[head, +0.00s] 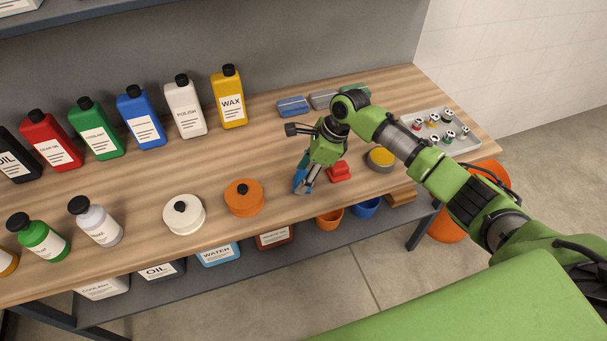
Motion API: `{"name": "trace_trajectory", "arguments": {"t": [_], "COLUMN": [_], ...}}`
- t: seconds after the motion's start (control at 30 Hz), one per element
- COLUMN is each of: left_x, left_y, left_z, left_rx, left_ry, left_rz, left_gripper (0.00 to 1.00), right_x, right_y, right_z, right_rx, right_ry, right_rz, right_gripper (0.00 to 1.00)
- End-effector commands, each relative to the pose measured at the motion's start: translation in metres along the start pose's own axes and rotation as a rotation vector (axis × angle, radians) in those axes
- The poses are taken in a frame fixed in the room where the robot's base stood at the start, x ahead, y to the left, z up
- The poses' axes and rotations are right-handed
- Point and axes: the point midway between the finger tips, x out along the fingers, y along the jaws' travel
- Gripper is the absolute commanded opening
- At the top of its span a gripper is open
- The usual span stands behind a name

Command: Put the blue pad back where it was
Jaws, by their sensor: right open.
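My right gripper (307,186) reaches down to the front middle of the wooden table and is open. A blue thing (299,174), probably the blue pad, is right at its fingers and partly hidden behind them. I cannot tell whether the fingers touch it. A red pad-like thing (338,172) lies just to the right of the gripper. Another blue block-like pad (293,107) lies at the back of the table, beside a grey one (322,100) and a green one (354,91) partly hidden by my arm. My left gripper is not in view.
An orange lidded pot (244,198) and a white one (184,214) stand left of the gripper. A round yellow-topped tin (381,160) and a tray of spools (458,147) are to the right. Several bottles line the back left, including yellow wax (230,100).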

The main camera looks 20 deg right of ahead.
Motion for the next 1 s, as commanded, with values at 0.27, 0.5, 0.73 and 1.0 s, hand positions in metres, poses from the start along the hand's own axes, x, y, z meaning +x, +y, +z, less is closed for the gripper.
{"name": "trace_trajectory", "arguments": {"t": [0.27,0.5,0.73,1.0], "left_x": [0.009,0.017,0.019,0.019], "left_y": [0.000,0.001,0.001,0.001], "left_z": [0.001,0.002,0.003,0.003], "left_rx": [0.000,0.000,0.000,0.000], "left_ry": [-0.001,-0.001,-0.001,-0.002], "left_rz": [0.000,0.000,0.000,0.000], "left_gripper": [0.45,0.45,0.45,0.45], "right_x": [-0.045,-0.094,-0.117,-0.120], "right_y": [-0.002,-0.001,-0.001,0.000], "right_z": [-0.001,0.000,0.000,0.000], "right_rx": [-0.001,-0.001,0.000,0.000], "right_ry": [-0.002,-0.001,0.000,-0.001], "right_rz": [-0.005,-0.003,-0.001,0.000], "right_gripper": [0.51,0.51,0.51,0.51]}}
